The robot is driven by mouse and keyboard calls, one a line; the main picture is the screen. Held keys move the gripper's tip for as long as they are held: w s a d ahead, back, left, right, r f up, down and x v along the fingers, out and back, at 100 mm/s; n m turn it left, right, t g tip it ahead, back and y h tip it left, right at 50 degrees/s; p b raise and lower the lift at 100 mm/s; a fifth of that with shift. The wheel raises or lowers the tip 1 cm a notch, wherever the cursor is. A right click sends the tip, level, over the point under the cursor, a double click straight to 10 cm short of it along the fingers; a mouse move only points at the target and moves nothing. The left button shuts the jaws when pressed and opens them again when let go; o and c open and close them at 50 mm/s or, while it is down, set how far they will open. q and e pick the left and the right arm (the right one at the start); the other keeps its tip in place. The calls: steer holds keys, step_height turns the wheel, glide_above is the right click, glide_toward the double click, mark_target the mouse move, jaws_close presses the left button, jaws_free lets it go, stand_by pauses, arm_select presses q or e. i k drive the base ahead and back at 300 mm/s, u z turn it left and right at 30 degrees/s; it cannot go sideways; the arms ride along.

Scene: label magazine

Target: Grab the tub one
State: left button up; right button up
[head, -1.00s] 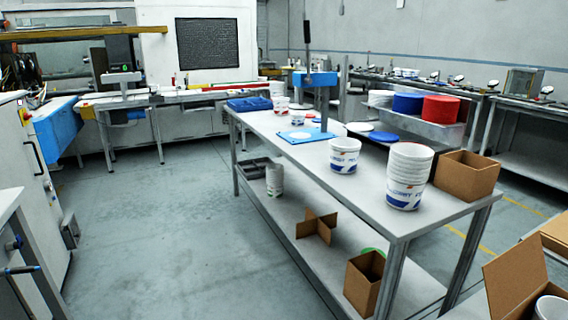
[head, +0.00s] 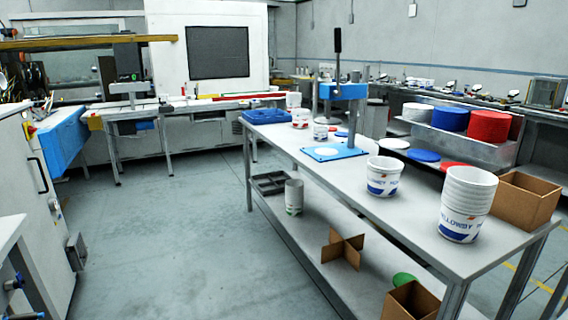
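A single white tub (head: 383,176) with a blue and orange label stands upright on the grey workbench (head: 412,213). A tall stack of similar white tubs (head: 467,203) stands to its right, nearer the front end of the bench. A few smaller white tubs (head: 301,118) stand farther back beside the blue press (head: 342,92). I cannot tell which tub the task means. Neither of my grippers is in view.
An open cardboard box (head: 527,199) stands at the bench's right end. The lower shelf holds a cardboard divider (head: 343,248), a grey cylinder (head: 293,197) and another box (head: 411,301). Blue (head: 451,118) and red lid stacks (head: 490,126) sit behind. The floor (head: 190,240) left of the bench is clear.

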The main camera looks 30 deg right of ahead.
mark_target(385, 173)
steer(key=u, duration=0.15)
steer(key=i, duration=1.7)
steer(key=z, duration=0.5)
